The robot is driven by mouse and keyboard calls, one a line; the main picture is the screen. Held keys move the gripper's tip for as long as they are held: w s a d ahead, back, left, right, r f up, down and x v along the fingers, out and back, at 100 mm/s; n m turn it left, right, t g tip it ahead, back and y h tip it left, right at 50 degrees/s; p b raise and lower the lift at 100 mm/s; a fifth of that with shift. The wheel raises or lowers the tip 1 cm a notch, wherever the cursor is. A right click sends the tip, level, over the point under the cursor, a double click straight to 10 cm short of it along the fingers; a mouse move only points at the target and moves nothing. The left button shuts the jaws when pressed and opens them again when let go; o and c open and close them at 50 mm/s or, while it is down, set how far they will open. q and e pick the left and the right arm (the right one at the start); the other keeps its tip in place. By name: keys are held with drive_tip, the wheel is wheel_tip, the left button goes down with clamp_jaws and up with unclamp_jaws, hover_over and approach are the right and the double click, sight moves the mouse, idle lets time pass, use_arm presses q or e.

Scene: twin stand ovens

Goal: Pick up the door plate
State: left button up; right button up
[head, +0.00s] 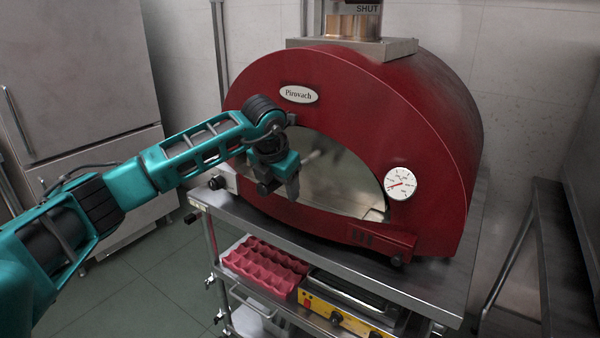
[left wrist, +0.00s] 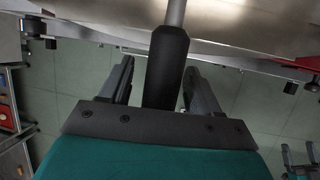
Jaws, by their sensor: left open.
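The door plate (head: 345,180) is a shiny metal sheet standing in the mouth of the red oven. Its handle, a dark grip on a metal rod, shows in the left wrist view (left wrist: 168,75), with the bare plate (left wrist: 240,22) behind it. My left gripper (head: 291,186) is in front of the plate and hides part of it. In the left wrist view my left gripper (left wrist: 159,66) is open. Its fingers stand on either side of the dark grip, with a gap visible on both sides.
The red oven (head: 330,85) has a round white gauge (head: 400,184) and stands on a metal stand (head: 430,285). A red egg-crate-like tray (head: 265,265) and a yellow-fronted appliance (head: 335,312) sit below. A steel cabinet (head: 75,70) is at left, a bench (head: 560,240) at right.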

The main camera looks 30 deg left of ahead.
use_arm(q)
clamp_jaws()
idle(0.5)
drive_tip(key=shift+w+r, duration=0.1)
drive_tip(key=shift+r, duration=0.1)
